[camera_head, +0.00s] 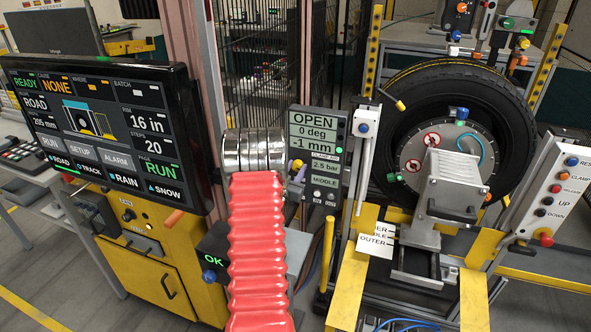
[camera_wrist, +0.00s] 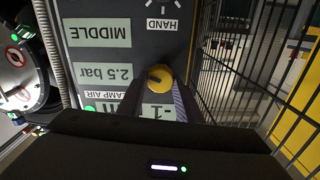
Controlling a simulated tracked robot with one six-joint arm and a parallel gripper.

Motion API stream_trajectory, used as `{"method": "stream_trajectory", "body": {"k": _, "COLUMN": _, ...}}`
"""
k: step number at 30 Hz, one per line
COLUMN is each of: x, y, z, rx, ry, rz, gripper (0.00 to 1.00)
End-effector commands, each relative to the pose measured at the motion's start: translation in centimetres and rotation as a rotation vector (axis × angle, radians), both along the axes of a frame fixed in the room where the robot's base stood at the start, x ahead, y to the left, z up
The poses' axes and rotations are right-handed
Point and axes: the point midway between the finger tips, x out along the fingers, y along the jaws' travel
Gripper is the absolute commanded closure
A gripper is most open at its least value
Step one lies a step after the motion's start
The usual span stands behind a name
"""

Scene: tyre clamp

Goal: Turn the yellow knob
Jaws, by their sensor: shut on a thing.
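The yellow knob (camera_wrist: 159,75) sits on the grey panel under a HAND mark, seen upside down in the wrist view. My gripper (camera_wrist: 160,84) is shut on the knob, with one dark finger on each side of it. The clamp panel (camera_head: 318,135) reads OPEN, 0 deg, -1 mm, 2.5 bar and MIDDLE.
A black tyre (camera_head: 410,95) stands at the clamp to the right of the panel. A large control screen (camera_head: 100,125) is on the left, above a yellow cabinet (camera_head: 160,275). A dark wire fence (camera_wrist: 250,85) runs close to the right of the panel in the wrist view.

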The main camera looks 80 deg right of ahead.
Motion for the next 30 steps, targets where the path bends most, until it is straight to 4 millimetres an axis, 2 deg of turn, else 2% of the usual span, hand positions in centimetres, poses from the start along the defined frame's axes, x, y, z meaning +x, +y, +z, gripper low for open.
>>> {"method": "stream_trajectory", "body": {"k": 4, "x": -0.01, "y": 0.01, "z": 0.00, "rx": 0.000, "ry": 0.000, "rz": 0.000, "gripper": 0.90}}
{"method": "stream_trajectory", "body": {"k": 16, "x": 0.00, "y": 0.03, "z": -0.02, "rx": -0.002, "ry": -0.023, "rz": 0.000, "gripper": 0.91}}
{"method": "stream_trajectory", "body": {"k": 17, "x": 0.00, "y": 0.03, "z": -0.02, "rx": -0.002, "ry": -0.023, "rz": 0.000, "gripper": 0.67}}
{"method": "stream_trajectory", "body": {"k": 24, "x": 0.03, "y": 0.03, "z": -0.02, "rx": -0.002, "ry": -0.023, "rz": 0.000, "gripper": 0.50}}
{"method": "stream_trajectory", "body": {"k": 30, "x": 0.06, "y": 0.03, "z": 0.00, "rx": -0.002, "ry": -0.023, "rz": 0.001, "gripper": 0.50}}
